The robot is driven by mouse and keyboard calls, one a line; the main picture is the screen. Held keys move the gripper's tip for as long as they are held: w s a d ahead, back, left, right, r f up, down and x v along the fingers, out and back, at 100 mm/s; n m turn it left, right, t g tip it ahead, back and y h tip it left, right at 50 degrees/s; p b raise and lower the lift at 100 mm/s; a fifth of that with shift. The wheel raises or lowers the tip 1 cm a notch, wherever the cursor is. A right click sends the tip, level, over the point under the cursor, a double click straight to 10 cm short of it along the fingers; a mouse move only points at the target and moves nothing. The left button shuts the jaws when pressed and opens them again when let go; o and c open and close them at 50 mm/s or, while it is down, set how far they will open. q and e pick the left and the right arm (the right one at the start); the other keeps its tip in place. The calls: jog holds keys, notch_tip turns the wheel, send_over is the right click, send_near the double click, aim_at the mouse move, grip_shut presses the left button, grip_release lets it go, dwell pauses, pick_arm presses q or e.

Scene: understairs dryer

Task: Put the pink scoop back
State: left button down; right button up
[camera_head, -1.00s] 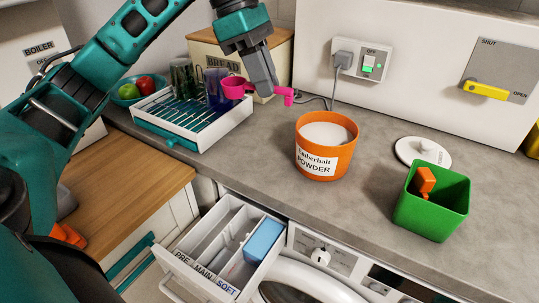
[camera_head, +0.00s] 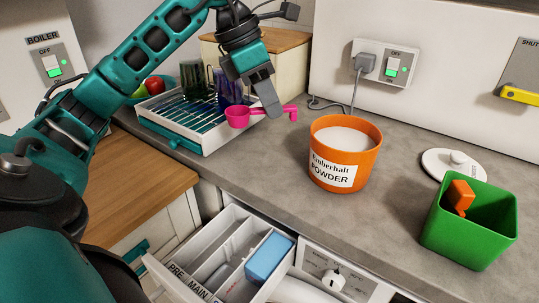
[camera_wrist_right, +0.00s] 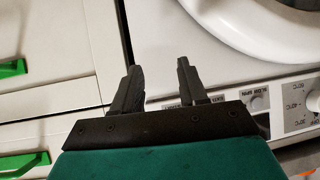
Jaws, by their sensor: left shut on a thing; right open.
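The pink scoop (camera_head: 239,117) is held in the air in the head view, its bowl to the left and its handle end to the right. My left gripper (camera_head: 270,110) points down and is shut on the scoop's handle, between the dish rack and the orange tub. The orange tub (camera_head: 345,176), labelled Emberhalt POWDER, stands open on the worktop with white powder inside. Its white lid (camera_head: 450,166) appears to lie to the right. My right gripper (camera_wrist_right: 155,88) is open and empty in the right wrist view, in front of white panels and the washer.
A dish rack (camera_head: 196,146) with glasses stands behind the scoop. A green box (camera_head: 468,235) holding an orange item is at the right. The detergent drawer (camera_head: 222,286) is pulled out, with a blue block in it. Worktop between tub and rack is clear.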

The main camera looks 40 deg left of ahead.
aim_at(243, 109)
pick_arm(q)
notch_tip(243, 109, down, 5)
jog(key=shift+f+b, duration=0.15)
jog(key=shift+b, duration=0.45)
jog(key=shift+f+b, duration=0.6)
jog(key=shift+f, duration=1.45)
jog(key=shift+f, duration=0.15)
jog(key=c, duration=1.1)
grip_release()
jog(key=shift+r, duration=0.3)
jog(key=p+v, duration=0.2)
jog(key=v, duration=0.9)
jog(key=shift+s+a+r, duration=0.1)
jog(key=shift+a+r, duration=0.05)
jog(key=shift+r, duration=0.15)
